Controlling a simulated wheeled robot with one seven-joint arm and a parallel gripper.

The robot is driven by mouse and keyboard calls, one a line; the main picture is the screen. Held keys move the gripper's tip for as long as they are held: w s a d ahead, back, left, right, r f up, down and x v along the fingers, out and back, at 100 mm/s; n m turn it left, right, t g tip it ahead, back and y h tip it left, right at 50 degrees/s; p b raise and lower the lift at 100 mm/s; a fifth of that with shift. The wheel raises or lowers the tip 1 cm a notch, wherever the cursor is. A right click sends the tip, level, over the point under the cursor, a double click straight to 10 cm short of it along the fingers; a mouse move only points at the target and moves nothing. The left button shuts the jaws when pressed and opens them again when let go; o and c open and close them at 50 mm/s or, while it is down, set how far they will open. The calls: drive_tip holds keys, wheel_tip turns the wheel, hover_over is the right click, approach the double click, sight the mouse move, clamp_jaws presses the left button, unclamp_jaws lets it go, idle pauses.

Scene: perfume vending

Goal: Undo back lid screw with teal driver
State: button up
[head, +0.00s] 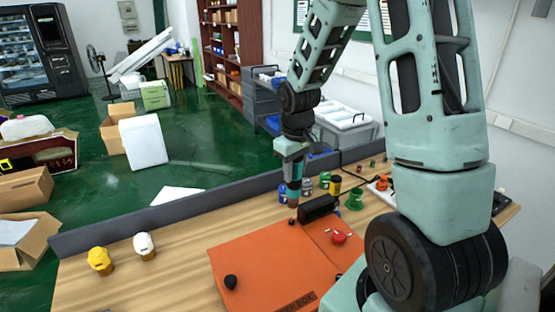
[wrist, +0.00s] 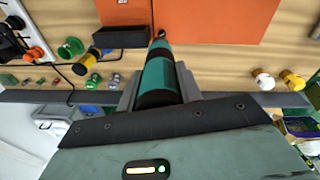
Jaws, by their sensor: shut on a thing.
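My gripper (head: 292,160) is shut on the teal driver (head: 294,186), held roughly upright over the back edge of the orange box (head: 245,250). In the wrist view the driver (wrist: 158,73) lies between the two fingers of my gripper (wrist: 157,88), its teal and black bands showing. The small dark back lid screw (head: 291,222) is at the lid's back edge, just below the driver's lower end. It also shows beyond the driver tip in the wrist view (wrist: 161,33). I cannot tell whether tip and screw touch.
A black block (head: 318,207) stands close right of the driver. A red button (head: 338,238) and a black knob (head: 231,282) are on the box. Several small jars stand behind. Bare table lies left of the box.

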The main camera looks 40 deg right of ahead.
sight(293, 192)
drive_tip(key=shift+w+f, duration=0.15)
drive_tip(key=shift+w, duration=0.1)
wheel_tip(293, 192, down, 6)
drive_tip(key=b, duration=0.5)
drive_tip(key=shift+s+b, duration=0.1)
drive_tip(key=shift+b, duration=0.2)
drive_tip(key=shift+f, duration=0.8)
idle(5.9)
